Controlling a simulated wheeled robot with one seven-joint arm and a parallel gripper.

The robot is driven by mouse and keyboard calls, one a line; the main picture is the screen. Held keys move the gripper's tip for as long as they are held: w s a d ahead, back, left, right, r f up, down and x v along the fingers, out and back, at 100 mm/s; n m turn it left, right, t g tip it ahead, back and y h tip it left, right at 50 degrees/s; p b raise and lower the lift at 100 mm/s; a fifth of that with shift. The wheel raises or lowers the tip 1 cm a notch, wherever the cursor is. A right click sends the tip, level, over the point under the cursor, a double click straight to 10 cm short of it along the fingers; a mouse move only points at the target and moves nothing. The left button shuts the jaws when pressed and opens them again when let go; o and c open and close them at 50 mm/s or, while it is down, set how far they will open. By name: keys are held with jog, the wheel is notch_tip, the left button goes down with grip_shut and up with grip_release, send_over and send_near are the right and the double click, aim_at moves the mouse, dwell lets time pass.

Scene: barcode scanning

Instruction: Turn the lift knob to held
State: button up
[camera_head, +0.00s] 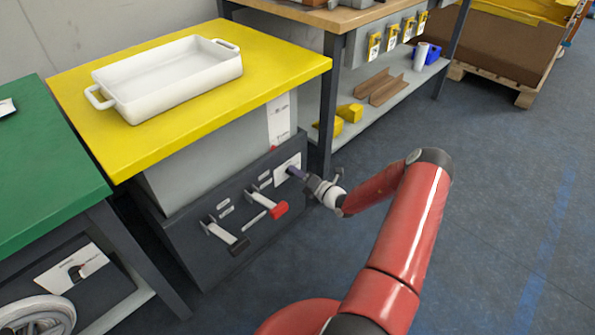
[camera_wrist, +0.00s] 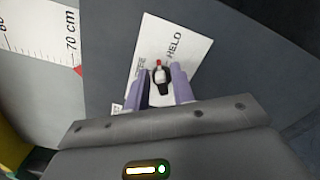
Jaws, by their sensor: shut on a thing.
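The lift knob (camera_wrist: 161,77) is black with a white and red pointer. It sits on a white plate (camera_wrist: 190,42) printed FREE on the left and HELD on the right. The red tip points up the picture, between the two words. My gripper (camera_wrist: 163,88) has its purple fingers on both sides of the knob and is shut on it. In the head view my gripper (camera_head: 294,171) reaches the white plate (camera_head: 285,163) on the dark front of the yellow-topped lift table (camera_head: 270,55); the fingers hide most of the knob there.
A red-ended lever (camera_head: 279,209) and a black-ended lever (camera_head: 238,246) stick out left of my gripper. A white dish (camera_head: 170,85) stands on the yellow top. A height scale (camera_wrist: 45,30) shows a red pointer near 70 cm. A dark table leg (camera_head: 328,105) stands close right.

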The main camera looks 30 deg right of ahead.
jog(key=m, duration=0.4)
jog(key=m+p, duration=0.1)
jog(key=m, duration=0.1)
jog(key=shift+d+f, duration=0.15)
jog(key=shift+f, duration=0.15)
jog(key=shift+m, duration=0.3)
jog(key=o, duration=0.7)
jog(key=v, duration=0.8)
jog(key=shift+w, duration=0.1)
